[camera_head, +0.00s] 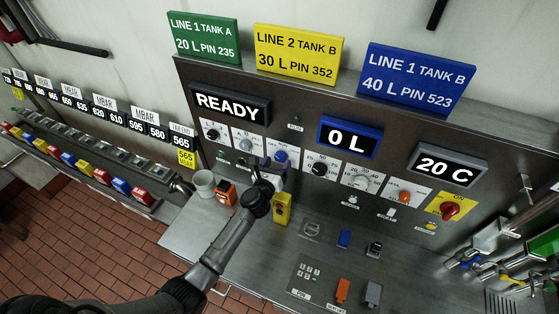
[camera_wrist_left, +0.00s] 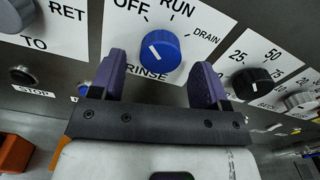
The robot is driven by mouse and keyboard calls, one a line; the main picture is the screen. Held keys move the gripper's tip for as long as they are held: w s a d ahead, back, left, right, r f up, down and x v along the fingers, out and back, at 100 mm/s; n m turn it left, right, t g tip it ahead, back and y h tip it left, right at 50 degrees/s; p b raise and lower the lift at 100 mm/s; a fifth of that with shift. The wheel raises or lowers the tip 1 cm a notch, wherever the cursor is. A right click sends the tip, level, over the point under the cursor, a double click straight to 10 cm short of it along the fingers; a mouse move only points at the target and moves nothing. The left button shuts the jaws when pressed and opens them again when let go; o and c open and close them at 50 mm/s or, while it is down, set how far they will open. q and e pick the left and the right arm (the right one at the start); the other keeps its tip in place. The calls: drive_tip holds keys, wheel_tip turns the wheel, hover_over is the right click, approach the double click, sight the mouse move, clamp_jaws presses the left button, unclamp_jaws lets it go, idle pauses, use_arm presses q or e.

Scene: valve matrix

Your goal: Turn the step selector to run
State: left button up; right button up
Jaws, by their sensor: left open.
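The step selector (camera_wrist_left: 163,50) is a round blue knob on a white plate marked OFF, RUN, DRAIN and RINSE. Its white pointer line slants to the upper left, on the OFF side, not at RUN. In the head view the blue knob (camera_head: 281,156) sits on the steel panel below the READY display. My left gripper (camera_wrist_left: 160,62) is open, with one purple finger on each side of the knob. Visible gaps separate the fingers from the knob, and depth contact cannot be told. In the head view the gripper (camera_head: 277,166) partly covers the knob's plate. My right gripper is not in view.
A black knob (camera_wrist_left: 254,82) marked 25, 50, 75 is close right of the gripper. A white cup (camera_head: 203,183), an orange box (camera_head: 225,193) and a yellow box (camera_head: 282,209) are near my left arm. A red knob (camera_head: 450,211) is farther right.

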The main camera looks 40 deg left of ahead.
use_arm(q)
drive_tip(key=shift+x, duration=1.1)
drive_tip(key=shift+c, duration=0.4)
drive_tip(key=c, duration=0.8)
drive_tip(key=shift+c, duration=0.2)
